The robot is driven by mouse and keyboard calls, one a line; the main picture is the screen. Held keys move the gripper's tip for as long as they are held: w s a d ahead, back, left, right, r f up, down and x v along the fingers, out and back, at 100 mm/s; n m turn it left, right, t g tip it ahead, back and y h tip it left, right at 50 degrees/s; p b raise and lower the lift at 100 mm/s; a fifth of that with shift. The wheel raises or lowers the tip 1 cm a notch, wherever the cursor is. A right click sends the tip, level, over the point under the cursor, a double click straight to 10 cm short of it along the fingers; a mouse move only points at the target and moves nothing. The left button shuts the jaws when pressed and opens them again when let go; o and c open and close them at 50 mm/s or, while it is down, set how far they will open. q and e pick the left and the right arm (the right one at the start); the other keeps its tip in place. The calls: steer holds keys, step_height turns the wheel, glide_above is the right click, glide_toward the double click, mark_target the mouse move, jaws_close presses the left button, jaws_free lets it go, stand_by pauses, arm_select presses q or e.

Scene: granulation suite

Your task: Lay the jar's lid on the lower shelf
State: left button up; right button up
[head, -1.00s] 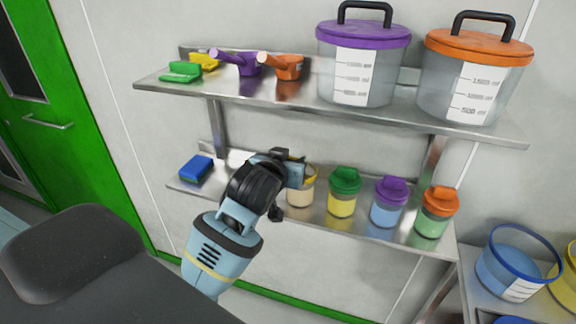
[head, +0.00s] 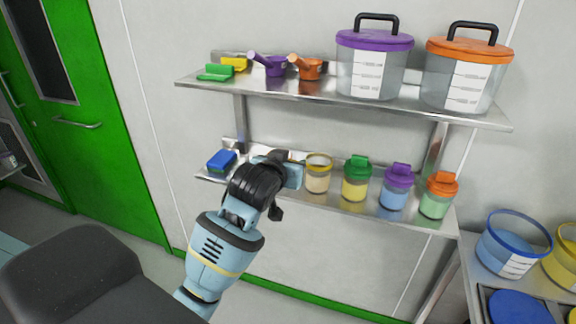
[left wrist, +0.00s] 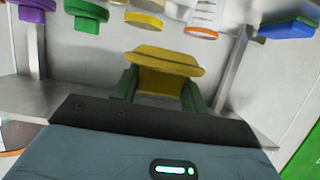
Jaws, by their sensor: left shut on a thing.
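The yellow lid (left wrist: 165,63) is held between the green fingers of my left gripper (left wrist: 162,85) in the left wrist view, which looks upside down. In the head view my left gripper (head: 291,174) is over the lower shelf (head: 339,203), left of the open jar with a yellow rim (head: 318,176); its fingers and the lid are hidden there. The open jar shows pale contents and also appears in the left wrist view (left wrist: 143,19). I cannot tell whether the lid touches the shelf. My right gripper is not in view.
Jars with green (head: 356,180), purple (head: 395,188) and orange (head: 437,196) lids stand to the right. A blue sponge (head: 221,160) lies at the shelf's left. A labelled clear vessel (left wrist: 203,17) stands between sponge and open jar. The upper shelf (head: 300,90) is overhead.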

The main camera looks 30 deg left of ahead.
arm_select(q)
steer(key=shift+s, duration=0.1)
steer(key=s+d+f+m+h, duration=0.2)
steer(key=s+d+f, duration=0.3)
steer(key=s+d, duration=0.3)
steer(key=d+h, duration=0.1)
steer(key=d, duration=0.2)
steer(key=shift+s, duration=0.35)
